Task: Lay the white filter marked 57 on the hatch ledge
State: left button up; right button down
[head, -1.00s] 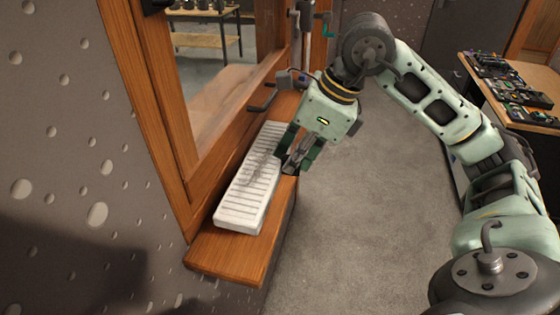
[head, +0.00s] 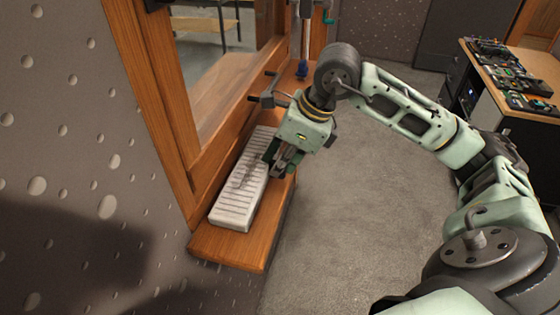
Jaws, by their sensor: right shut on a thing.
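The white filter (head: 233,204), a long slatted slab, is at the wooden hatch ledge (head: 229,249), lengthwise along it under the window. It looks flat and level; I cannot tell whether it rests fully on the wood or sits just above it. Its number is not legible. My right gripper (head: 276,167) reaches in from the right and is shut on the filter at its right long edge, hiding part of that edge. My left gripper is not in view.
The wooden window frame (head: 160,110) and speckled wall (head: 65,130) close off the left side. Dark fittings (head: 272,98) stand at the ledge's far end. A desk with several control boxes (head: 510,75) is at the back right. Grey floor (head: 350,220) is open.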

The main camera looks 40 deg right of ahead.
jog(key=c, duration=1.8)
grip_release()
jog(key=shift+f, duration=0.1)
jog(key=shift+o, duration=0.2)
jog(key=v, duration=1.2)
jog(key=shift+b, duration=0.45)
